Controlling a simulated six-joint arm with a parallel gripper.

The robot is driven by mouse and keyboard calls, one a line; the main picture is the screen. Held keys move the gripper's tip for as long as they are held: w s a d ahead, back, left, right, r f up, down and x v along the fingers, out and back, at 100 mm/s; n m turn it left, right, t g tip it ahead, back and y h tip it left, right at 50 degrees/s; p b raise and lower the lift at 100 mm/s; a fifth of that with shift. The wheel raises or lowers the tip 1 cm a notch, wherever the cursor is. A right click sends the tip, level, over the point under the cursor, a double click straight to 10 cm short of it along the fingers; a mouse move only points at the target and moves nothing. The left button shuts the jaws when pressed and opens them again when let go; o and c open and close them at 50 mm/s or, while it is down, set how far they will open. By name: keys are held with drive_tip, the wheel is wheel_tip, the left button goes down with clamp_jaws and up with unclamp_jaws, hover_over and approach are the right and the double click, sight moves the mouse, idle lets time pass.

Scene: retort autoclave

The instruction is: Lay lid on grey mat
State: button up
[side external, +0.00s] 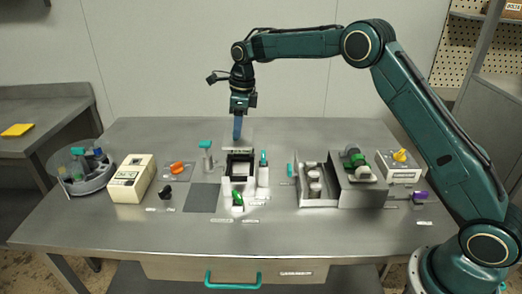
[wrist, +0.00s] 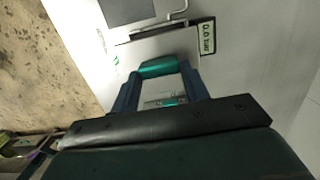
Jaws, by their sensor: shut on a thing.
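The grey mat (side external: 202,197) lies flat and bare on the steel table, left of the white autoclave with its dark, square open chamber (side external: 240,167). My gripper (side external: 237,135) is above and behind that chamber, fingers pointing down. A pale flat plate, which looks like the lid (side external: 246,137), is at its fingertips. In the wrist view my gripper (wrist: 159,76) is shut on the teal handle (wrist: 159,67) of the pale lid (wrist: 180,44). I cannot tell whether the lid touches the autoclave.
A teal-topped tool (side external: 206,157) stands behind the mat, and an orange knob (side external: 178,168) and black knob (side external: 165,191) are to its left. A cream box (side external: 132,179) stands farther left. A teal-topped post (side external: 263,170) is right of the chamber. The front table strip is mostly clear.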

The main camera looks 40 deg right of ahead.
drive_tip(key=shift+a, duration=0.1)
idle(0.4)
drive_tip(key=w+a+f, duration=0.4)
drive_tip(key=a+f, duration=0.5)
drive_tip(key=a, duration=0.4)
drive_tip(key=shift+s+d+f, duration=0.1)
drive_tip(key=shift+d+f, duration=0.05)
drive_tip(key=shift+f, duration=1.8)
drive_tip(key=shift+s+d+f, duration=0.1)
drive_tip(key=shift+f, duration=1.8)
drive_tip(key=shift+f, duration=0.1)
drive_tip(key=o, duration=1.3)
drive_tip(key=shift+f, duration=0.1)
drive_tip(key=shift+c, duration=0.2)
wheel_tip(320, 180, up, 12)
drive_tip(key=s+d, duration=0.1)
